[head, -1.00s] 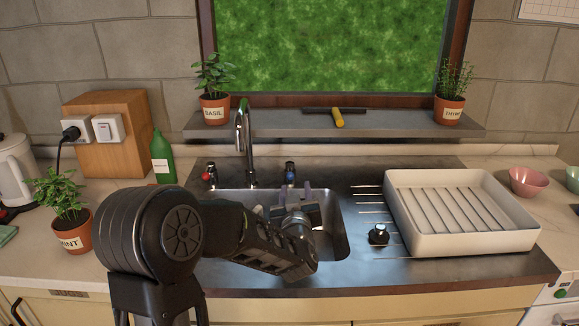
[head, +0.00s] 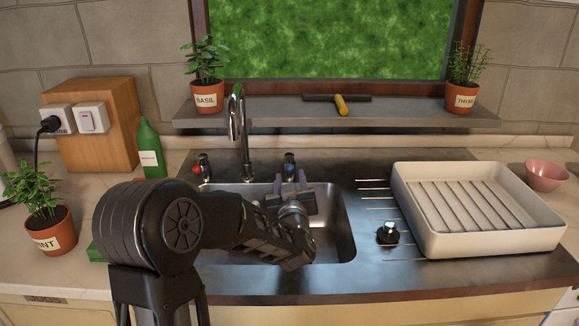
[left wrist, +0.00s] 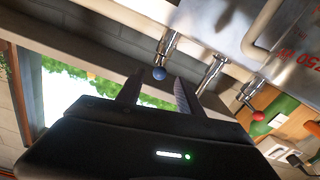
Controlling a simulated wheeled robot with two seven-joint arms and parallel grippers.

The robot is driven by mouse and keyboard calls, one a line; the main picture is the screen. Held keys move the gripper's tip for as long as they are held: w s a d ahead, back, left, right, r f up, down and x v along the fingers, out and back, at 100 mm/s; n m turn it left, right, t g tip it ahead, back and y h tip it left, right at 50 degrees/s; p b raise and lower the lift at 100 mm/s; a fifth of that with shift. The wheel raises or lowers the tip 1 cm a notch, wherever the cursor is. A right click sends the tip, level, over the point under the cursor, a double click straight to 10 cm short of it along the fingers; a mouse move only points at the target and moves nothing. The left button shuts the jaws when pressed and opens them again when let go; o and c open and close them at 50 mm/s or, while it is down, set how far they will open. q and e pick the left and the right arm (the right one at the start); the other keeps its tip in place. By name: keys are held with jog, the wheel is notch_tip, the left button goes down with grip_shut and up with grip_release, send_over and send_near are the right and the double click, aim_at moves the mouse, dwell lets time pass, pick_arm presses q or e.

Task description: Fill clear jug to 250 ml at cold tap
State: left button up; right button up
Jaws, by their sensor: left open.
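The cold tap with its blue knob (head: 290,163) stands at the back rim of the sink (head: 340,225), right of the chrome spout (head: 237,125). My left gripper (head: 290,184) is open and empty, just in front of the blue knob. In the left wrist view, the blue knob (left wrist: 160,73) shows just beyond and between the open fingertips (left wrist: 157,88), apart from them. The clear jug (left wrist: 300,58) shows only in part at that view's right edge, with red markings; its water level cannot be told. In the head view I cannot make the jug out. My right gripper is out of view.
The red-knobbed tap (head: 201,168) stands left of the spout. A white dish rack (head: 490,243) and a black stopper-like object (head: 387,234) are right of the sink. A green bottle (head: 149,150) and a mint pot (head: 52,238) stand at left. A sill (head: 290,112) runs behind.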

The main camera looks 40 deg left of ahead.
aim_at(290, 171)
pick_arm(q)
jog(key=x, duration=0.7)
jog(key=shift+p, duration=0.4)
grip_shut()
dwell(1.0)
